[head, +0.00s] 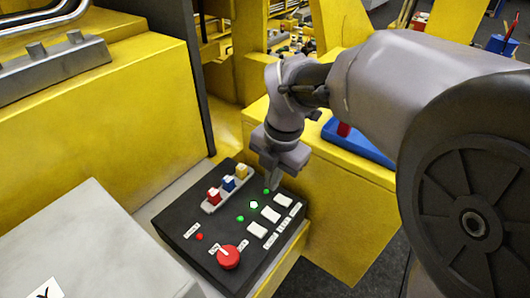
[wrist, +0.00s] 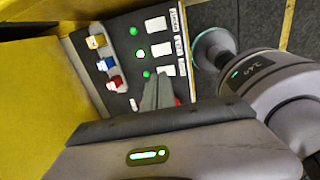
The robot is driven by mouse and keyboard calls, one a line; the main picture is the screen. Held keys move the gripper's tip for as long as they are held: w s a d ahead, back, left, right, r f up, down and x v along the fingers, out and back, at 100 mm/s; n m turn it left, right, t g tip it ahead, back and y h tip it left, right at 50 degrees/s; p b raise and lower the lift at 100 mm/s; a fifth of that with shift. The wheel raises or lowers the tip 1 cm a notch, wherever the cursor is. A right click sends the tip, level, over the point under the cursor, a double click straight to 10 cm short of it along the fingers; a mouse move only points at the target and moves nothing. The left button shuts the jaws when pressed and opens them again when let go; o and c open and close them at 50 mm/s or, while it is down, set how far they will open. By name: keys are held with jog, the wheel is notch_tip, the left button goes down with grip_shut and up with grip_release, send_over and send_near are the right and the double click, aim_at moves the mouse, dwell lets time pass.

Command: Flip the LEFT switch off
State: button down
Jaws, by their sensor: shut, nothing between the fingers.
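A dark control panel (head: 180,225) lies below my gripper. Three toggle switches stand in a row on a pale strip: red (head: 213,196) at the left, blue (head: 228,183) in the middle, yellow (head: 242,171) at the right. In the wrist view the red switch (wrist: 114,83) is nearest my gripper, with blue (wrist: 106,63) and yellow (wrist: 95,41) beyond. The toggles' positions are too small to tell. My gripper (head: 270,188) is shut and empty, pointing down at the panel. Its closed fingertips (wrist: 157,78) appear beside the lowest green light and a white square, apart from the toggles.
The panel also carries green lights (head: 253,204), white squares (head: 257,230) with labels too small to read, a red light (head: 199,237) and a red knob (head: 228,257). A yellow housing (head: 110,110) rises at the left. A blue object (head: 355,142) lies behind my arm.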

aim_at(266, 212)
jog(key=f+b, duration=0.1)
jog(key=f, duration=0.3)
jog(key=w+f+b, duration=0.1)
jog(key=f, duration=0.4)
jog(key=w+a+f+b, duration=0.1)
jog(key=f, duration=0.4)
jog(key=shift+w, duration=0.25)
